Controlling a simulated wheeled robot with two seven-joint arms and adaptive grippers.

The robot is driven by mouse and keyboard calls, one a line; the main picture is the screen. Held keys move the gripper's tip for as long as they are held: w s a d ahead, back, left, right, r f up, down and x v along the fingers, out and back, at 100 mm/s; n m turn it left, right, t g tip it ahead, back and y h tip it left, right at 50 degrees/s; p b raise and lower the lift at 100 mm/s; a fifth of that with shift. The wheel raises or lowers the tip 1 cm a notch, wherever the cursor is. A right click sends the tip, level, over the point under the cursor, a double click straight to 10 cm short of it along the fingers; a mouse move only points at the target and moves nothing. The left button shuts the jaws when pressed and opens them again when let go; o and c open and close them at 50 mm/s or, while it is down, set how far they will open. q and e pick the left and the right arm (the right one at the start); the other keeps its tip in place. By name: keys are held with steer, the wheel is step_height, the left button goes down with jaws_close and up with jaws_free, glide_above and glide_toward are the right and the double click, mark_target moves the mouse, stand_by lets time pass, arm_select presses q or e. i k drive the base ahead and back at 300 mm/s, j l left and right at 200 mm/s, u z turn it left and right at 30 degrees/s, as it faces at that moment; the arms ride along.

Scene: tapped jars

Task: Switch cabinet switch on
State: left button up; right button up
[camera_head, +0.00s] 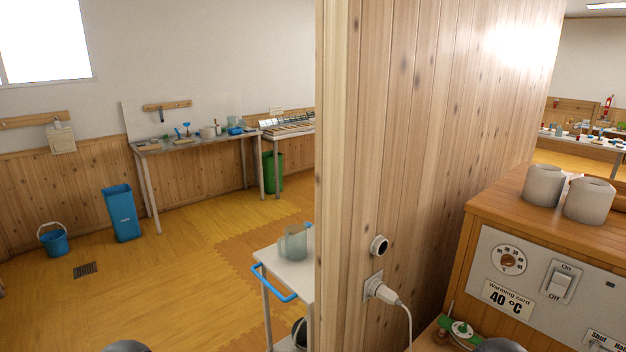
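The wooden cabinet (535,228) stands at the right, with a grey front panel. The cabinet switch (560,283) is a pale rocker in a grey frame on that panel, with "On" printed above it and "Off" below. I cannot tell for sure which way the rocker is tilted. A round dial (508,260) sits left of the switch, above a "Warming card 40 °C" label (508,299). Neither of my grippers is in view. Only rounded grey parts, likely of my arms, show at the bottom edge.
Two pale jars (588,201) stand on the cabinet top. A wooden wall (430,130) left of the cabinet carries a plugged-in white plug (384,292) with a hanging cord. A white cart (285,266) holds a pitcher (294,243). Open floor lies at the left.

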mark_target(558, 286)
steer(key=z, duration=1.65)
